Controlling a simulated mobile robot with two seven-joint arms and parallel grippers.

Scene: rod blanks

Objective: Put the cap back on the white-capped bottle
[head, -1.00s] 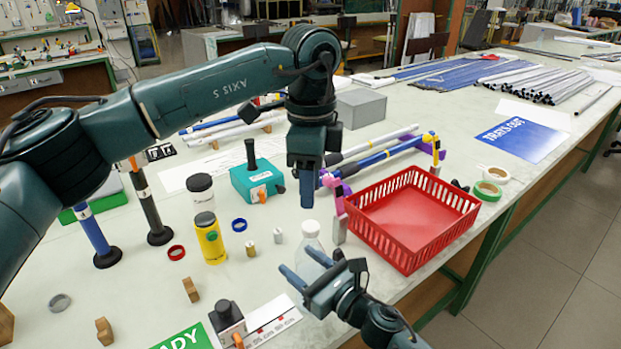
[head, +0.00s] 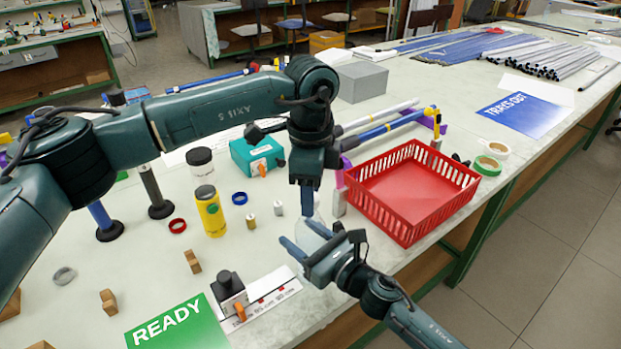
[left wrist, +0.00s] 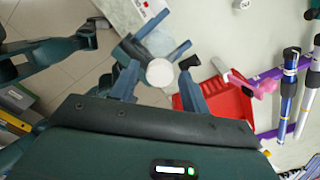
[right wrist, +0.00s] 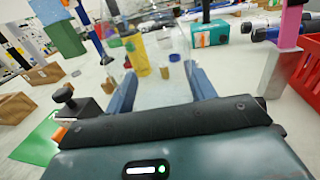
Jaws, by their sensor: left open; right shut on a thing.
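The clear bottle (head: 318,224) stands at the table's front, left of the red basket. My right gripper (head: 296,231) is shut on its body from the front; the see-through body fills the space between its fingers in the right wrist view (right wrist: 158,75). My left gripper (head: 308,208) points straight down over the bottle top, open. In the left wrist view, a round white cap (left wrist: 160,72) shows between its spread fingers, with my right gripper's fingers below it. The left fingers hide the bottle top in the head view, so I cannot tell how the cap sits.
A red basket (head: 405,243) stands close on the right, with a grey metal post (head: 339,203) beside the bottle. A yellow bottle (head: 211,215), a black-lidded white jar (head: 200,165) and a blue ring (head: 239,198) stand to the left. A black knob block (head: 230,292) lies front left.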

